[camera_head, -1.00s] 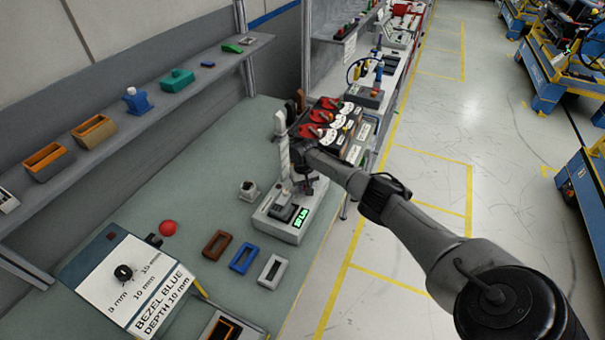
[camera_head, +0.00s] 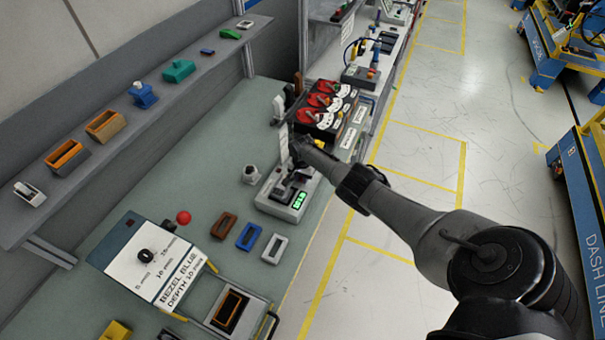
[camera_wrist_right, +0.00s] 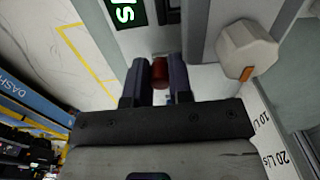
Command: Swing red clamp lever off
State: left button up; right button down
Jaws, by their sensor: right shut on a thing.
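My right gripper (camera_wrist_right: 160,85) is shut on a small red piece, which I take to be the red clamp lever (camera_wrist_right: 159,72). Only its rounded end shows between the two dark fingers in the right wrist view. In the head view, my right arm reaches in from the right. Its gripper (camera_head: 298,163) is over the grey tester (camera_head: 268,201) with the green display and hides the lever there. The display also shows at the top of the right wrist view. My left gripper is not in view.
A pale faceted knob (camera_wrist_right: 247,48) stands beside the gripper. A white scale strip (camera_head: 283,145) rises behind the tester. Brown, blue and white bezels (camera_head: 248,236) lie in front of it. A black box with red switches (camera_head: 320,108) stands behind. The left bench surface is mostly clear.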

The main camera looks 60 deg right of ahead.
jog(key=shift+r+m, duration=0.1)
jog(key=shift+m, duration=0.2)
dwell(0.4)
jog(key=c, duration=1.3)
grip_release()
notch_tip(320, 180, up, 6)
jog(key=p, duration=0.3)
jog(key=shift+f+p, duration=0.2)
jog(key=shift+p, duration=0.2)
notch_tip(320, 180, up, 8)
jog(key=p, duration=0.1)
jog(key=shift+r, duration=0.1)
